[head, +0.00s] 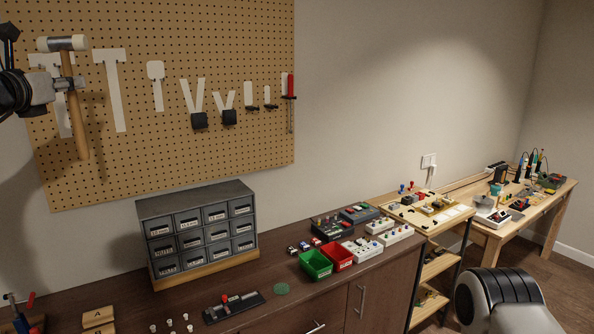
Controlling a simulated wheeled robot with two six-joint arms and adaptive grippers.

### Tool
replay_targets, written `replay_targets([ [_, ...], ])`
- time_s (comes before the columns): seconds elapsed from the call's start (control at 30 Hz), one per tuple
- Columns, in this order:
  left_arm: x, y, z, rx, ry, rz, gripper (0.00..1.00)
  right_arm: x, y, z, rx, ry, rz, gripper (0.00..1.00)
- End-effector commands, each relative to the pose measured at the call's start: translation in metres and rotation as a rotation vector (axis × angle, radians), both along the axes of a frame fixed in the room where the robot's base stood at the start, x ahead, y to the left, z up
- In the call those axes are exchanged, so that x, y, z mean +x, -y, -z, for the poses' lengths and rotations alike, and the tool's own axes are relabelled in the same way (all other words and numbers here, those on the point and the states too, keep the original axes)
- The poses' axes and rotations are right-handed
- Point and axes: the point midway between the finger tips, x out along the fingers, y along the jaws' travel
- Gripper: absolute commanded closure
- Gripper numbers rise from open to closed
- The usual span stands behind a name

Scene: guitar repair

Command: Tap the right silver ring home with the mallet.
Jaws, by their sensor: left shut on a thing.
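The mallet (80,133) is at the upper left of the head view, upright in front of the pegboard. It has a wooden handle and a dark head with pale ends at the top. My left gripper (68,84) is shut on the mallet's handle, below the head. I cannot make out the right silver ring anywhere; things on the benches are too small to tell. My right gripper is not in view.
The pegboard (240,50) has white tool outlines and a red-handled tool (291,86). Below, a dark cabinet (300,310) carries a grey drawer unit (195,195), a green bin (315,264) and a red bin (337,255). Wooden benches (480,232) stand at the right.

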Motion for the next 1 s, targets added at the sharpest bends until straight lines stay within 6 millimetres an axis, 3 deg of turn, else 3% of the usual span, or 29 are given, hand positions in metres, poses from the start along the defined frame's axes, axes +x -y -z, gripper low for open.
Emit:
replay_targets([
  [0.33, -0.015, 0.016, 0.034, -0.007, 0.001, 0.055, 1.00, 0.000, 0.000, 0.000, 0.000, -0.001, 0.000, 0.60],
  [0.47, -0.030, 0.034, 0.071, -0.012, -0.003, 0.113, 1.00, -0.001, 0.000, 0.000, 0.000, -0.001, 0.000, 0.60],
  [0.67, -0.072, 0.083, 0.172, -0.017, -0.004, 0.281, 1.00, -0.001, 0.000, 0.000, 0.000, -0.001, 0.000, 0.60],
  [1.0, -0.156, 0.184, 0.375, -0.005, -0.014, 0.619, 1.00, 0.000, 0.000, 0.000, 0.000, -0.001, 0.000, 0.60],
])
